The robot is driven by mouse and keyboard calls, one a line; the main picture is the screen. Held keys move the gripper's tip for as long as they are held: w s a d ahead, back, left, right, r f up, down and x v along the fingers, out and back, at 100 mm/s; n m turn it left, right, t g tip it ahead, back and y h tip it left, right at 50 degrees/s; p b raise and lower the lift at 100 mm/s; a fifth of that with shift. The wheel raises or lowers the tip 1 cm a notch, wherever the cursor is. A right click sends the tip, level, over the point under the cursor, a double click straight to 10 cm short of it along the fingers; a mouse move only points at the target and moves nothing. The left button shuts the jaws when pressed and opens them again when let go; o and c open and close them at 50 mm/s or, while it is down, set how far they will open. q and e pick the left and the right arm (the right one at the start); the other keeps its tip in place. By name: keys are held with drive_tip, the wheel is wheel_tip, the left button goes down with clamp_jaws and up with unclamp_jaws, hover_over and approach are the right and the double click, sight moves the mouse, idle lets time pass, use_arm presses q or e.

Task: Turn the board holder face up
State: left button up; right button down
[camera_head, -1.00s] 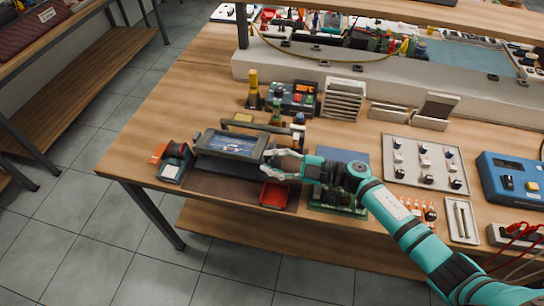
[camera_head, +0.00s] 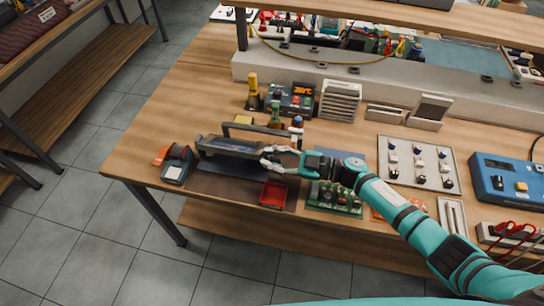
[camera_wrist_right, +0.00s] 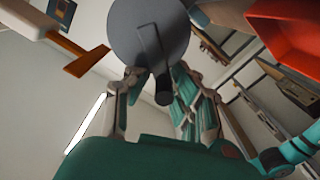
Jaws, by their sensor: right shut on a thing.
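The board holder (camera_head: 240,147) is a dark, long frame at the left part of the bench, tilted, with its broad panel seen at a narrow angle. In the right wrist view a round grey disc with a black knob (camera_wrist_right: 148,35) shows between my fingers; it appears to be an end of the holder. My right gripper (camera_head: 274,161) is shut on the holder's right end; its fingers also show in the right wrist view (camera_wrist_right: 163,95). Whether the holder touches the mat below cannot be told. My left gripper is not in view.
A dark mat (camera_head: 226,189) lies beneath the holder. A red tray (camera_head: 273,194) stands near the front edge and a green circuit board (camera_head: 335,198) right of it. A red-and-grey tool (camera_head: 176,163) sits left. Bottles and a meter (camera_head: 290,98) stand behind.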

drive_tip(key=shift+s+f, duration=0.3)
drive_tip(key=shift+f, duration=0.15)
drive_tip(key=c, duration=1.3)
unclamp_jaws()
drive_tip(key=shift+r, duration=0.25)
drive_tip(key=shift+w+r, duration=0.15)
drive_tip(key=shift+r, duration=0.05)
drive_tip(key=shift+d, duration=0.15)
drive_tip(key=v, duration=1.1)
drive_tip(key=shift+d+f, duration=0.2)
drive_tip(key=shift+s+d+r, duration=0.1)
drive_tip(key=shift+s, duration=0.15)
